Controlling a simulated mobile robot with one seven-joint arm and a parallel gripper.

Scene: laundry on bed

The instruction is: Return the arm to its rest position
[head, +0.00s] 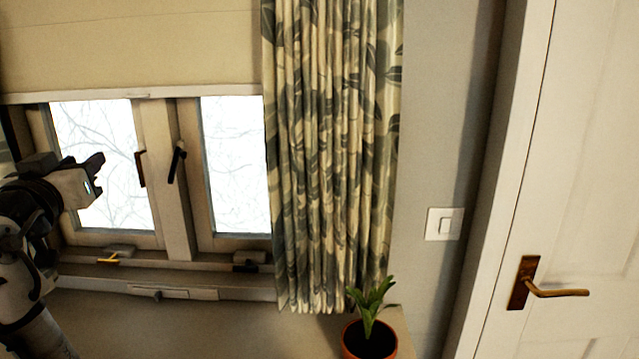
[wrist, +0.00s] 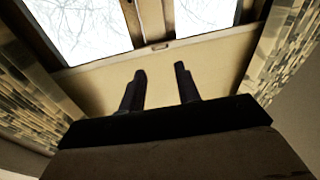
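My gripper (head: 97,172) is at the left of the head view, raised in front of the window, with my arm coming up from the lower left corner. In the wrist view, the two dark fingers of my gripper (wrist: 160,88) stand apart with a clear gap between them. Nothing is between the fingers. The gripper is open and touches nothing that I can see. Much of the arm is cut off by the left edge of the head view.
A window (head: 178,215) with a pale blind (head: 130,45) is behind the arm. A patterned curtain (head: 330,150) hangs right of it. A potted plant (head: 369,338) stands below the curtain. A light switch (head: 444,224) and a white door (head: 590,130) with a brass handle (head: 550,291) are at right.

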